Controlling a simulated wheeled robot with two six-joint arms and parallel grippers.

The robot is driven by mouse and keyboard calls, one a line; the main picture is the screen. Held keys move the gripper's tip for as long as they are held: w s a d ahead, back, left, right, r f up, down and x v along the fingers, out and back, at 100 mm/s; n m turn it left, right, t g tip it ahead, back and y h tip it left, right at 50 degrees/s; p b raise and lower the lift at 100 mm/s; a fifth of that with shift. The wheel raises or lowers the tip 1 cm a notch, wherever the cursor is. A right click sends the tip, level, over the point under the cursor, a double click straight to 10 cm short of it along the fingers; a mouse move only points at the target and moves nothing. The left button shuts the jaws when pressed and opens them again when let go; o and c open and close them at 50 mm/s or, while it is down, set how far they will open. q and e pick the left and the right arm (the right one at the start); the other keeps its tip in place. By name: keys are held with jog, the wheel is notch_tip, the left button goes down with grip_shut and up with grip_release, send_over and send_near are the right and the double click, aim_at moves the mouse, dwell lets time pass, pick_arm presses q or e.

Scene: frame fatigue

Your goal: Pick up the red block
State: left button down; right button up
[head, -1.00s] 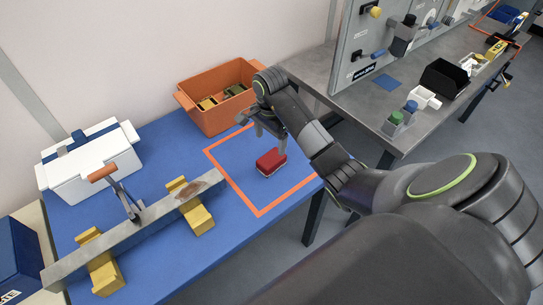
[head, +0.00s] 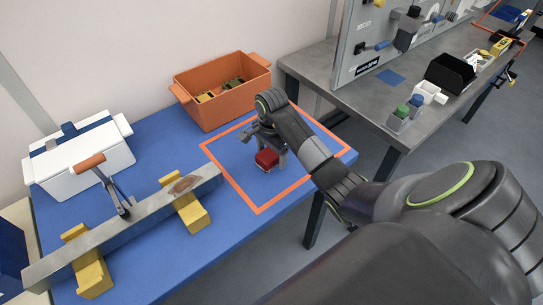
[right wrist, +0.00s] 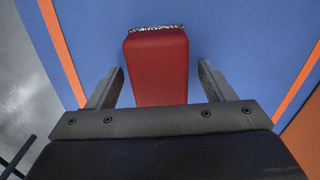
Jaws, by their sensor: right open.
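The red block (head: 267,158) lies on the blue table top inside an orange outlined square. In the right wrist view the red block (right wrist: 158,68) sits between the two fingers, with a gap on each side. It has a speckled black and white strip along its far edge. My right gripper (right wrist: 160,88) is open around the block. In the head view the right gripper (head: 268,150) is low over the block and partly covers it. My left gripper is not in view.
An orange bin (head: 222,97) with yellowish pieces stands behind the square. A white box (head: 80,160), a metal bar (head: 120,232) on yellow supports and an orange-handled clamp (head: 105,178) are at left. A grey bench (head: 375,105) stands to the right.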

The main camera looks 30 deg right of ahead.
aim_at(271, 151)
jog(key=shift+f, duration=0.25)
jog(key=c, duration=1.1)
jog(key=shift+c, duration=0.2)
jog(key=shift+r, duration=0.25)
notch_tip(271, 151, up, 5)
jog(key=shift+r+p, duration=0.2)
jog(key=shift+p, duration=0.1)
notch_tip(271, 151, up, 3)
jog(key=p, duration=0.3)
jog(key=shift+r+p, duration=0.55)
jog(key=shift+p, duration=0.25)
